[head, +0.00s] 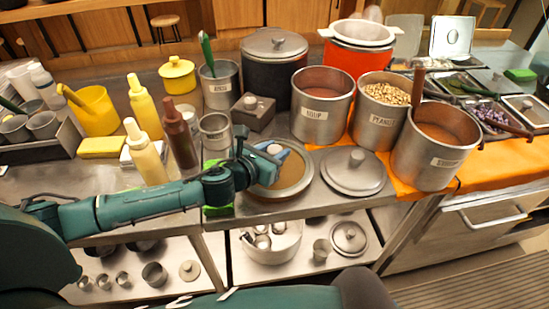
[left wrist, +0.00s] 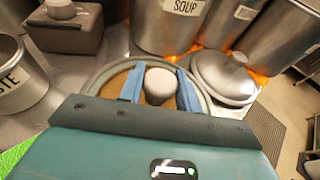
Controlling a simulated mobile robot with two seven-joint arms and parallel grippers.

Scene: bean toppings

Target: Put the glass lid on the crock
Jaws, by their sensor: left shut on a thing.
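The glass lid (head: 297,181) is a round, see-through disc with a grey metal rim, brownish through the glass, near the counter's front edge. It also shows in the left wrist view (left wrist: 107,77). My left gripper (head: 272,151) is over it, its blue fingers (left wrist: 160,88) shut on the pale knob. I cannot tell whether the lid touches the counter. The likely crock is the orange-red pot (head: 345,57) with a white rim at the back, behind the metal pots; its lower part is partly hidden. My right gripper is not in view.
A metal lid (head: 353,171) lies right of the glass lid. The soup pot (head: 321,104), peanut pot (head: 378,108) and a third pot (head: 432,147) stand behind and right. A black pot (head: 274,65) with a metal lid stands behind. Bottles (head: 146,152) stand left.

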